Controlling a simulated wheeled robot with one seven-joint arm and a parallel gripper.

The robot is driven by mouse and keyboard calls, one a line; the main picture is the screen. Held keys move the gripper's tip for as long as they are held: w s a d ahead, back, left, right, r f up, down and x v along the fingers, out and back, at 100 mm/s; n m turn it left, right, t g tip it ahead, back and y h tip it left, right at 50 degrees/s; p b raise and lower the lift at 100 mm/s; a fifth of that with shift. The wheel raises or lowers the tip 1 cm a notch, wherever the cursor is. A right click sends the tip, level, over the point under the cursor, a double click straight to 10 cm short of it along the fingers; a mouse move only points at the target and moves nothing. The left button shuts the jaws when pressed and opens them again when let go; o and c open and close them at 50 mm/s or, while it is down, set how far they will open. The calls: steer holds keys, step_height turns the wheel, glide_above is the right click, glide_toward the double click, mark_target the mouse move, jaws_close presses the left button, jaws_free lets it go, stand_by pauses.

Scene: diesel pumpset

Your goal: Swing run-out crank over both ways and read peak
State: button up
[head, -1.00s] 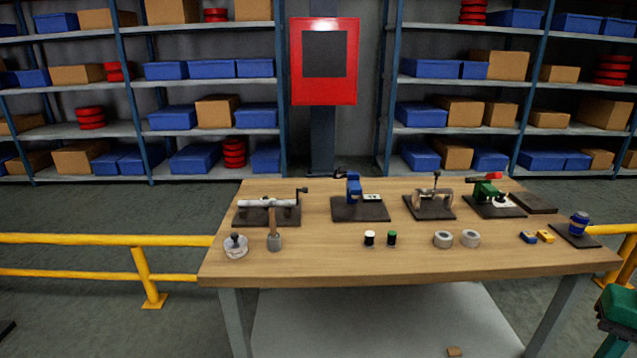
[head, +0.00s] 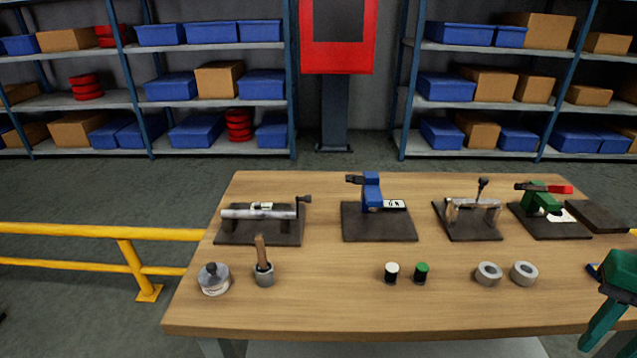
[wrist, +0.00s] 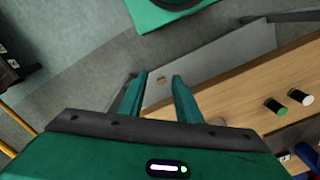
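The likely run-out fixture stands at the left of the bench: a grey horizontal shaft (head: 245,213) on supports over a dark plate (head: 235,238). A small dark crank (head: 305,199) sits at the shaft's right end. A small pale dial or label (head: 262,206) shows behind the shaft, too small to read. My gripper (wrist: 160,78) is open and empty in the wrist view, its two teal fingers apart. In the head view my green gripper is at the right edge, partly cut off, far from the crank.
The wooden bench (head: 330,310) also holds a blue clamp-like fixture (head: 371,192), a bracket fixture (head: 472,212), a green fixture (head: 540,200), grey rings (head: 488,274), small cylinders (head: 391,273), a lidded jar (head: 213,279) and a wooden-handled tool (head: 262,255). A yellow rail (head: 100,231) runs left.

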steer(key=shift+w+a, duration=0.2)
steer(key=shift+w, duration=0.15)
steer(key=shift+o, duration=0.6)
